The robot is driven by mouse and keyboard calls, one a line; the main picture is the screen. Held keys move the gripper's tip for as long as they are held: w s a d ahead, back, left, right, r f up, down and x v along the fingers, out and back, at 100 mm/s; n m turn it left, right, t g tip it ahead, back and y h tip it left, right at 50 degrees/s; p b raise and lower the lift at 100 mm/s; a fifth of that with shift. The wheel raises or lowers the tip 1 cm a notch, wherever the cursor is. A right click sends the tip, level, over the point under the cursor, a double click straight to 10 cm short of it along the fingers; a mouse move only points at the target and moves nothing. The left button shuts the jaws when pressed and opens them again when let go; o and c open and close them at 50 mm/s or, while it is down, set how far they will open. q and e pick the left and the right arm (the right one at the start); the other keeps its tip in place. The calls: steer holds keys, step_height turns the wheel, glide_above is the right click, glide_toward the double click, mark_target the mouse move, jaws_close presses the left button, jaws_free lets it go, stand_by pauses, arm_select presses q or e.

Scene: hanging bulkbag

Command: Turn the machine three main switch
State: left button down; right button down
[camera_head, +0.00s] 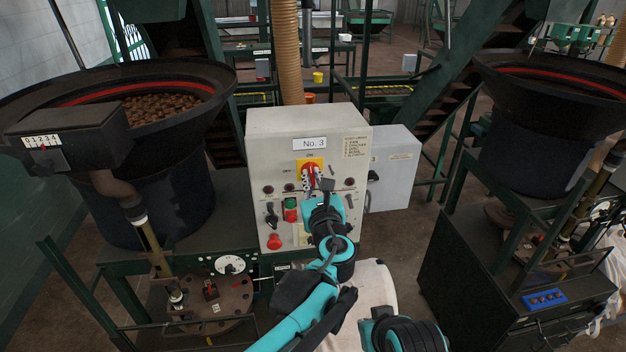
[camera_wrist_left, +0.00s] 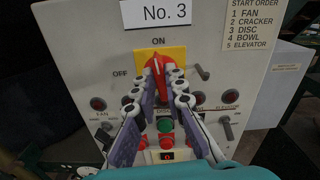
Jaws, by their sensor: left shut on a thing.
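The main switch is a red rotary handle on a yellow plate (camera_wrist_left: 174,53), on the front of the cream control box labelled No. 3 (camera_head: 262,140). In the left wrist view the red handle (camera_wrist_left: 157,62) stands near upright, its upper end toward the ON mark, with OFF to its left. My left gripper (camera_head: 312,181) reaches up to the switch from below. My right gripper cannot be made out in the head view.
Below the switch are a green button (camera_wrist_left: 164,125), a red button (camera_wrist_left: 166,142) and small levers (camera_wrist_left: 226,128). A grey box (camera_head: 395,165) is attached at the right. A large black bowl (camera_head: 165,150) stands left and another (camera_head: 530,140) right.

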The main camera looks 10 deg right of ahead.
arm_select(q)
steer(key=n+b, duration=0.1)
steer(key=n, duration=0.2)
steer(key=shift+a+f+n, duration=0.1)
steer(key=shift+n, duration=0.2)
steer(key=shift+a+f+n+b, duration=0.15)
steer(key=shift+n+b, duration=0.5)
steer(key=shift+n, duration=2.55)
steer(key=shift+a+f+n+b, duration=0.1)
steer(key=shift+n+b, duration=0.55)
steer(key=shift+n, duration=2.55)
steer(key=c, duration=1.6)
jaws_free()
steer(key=shift+s, duration=0.15)
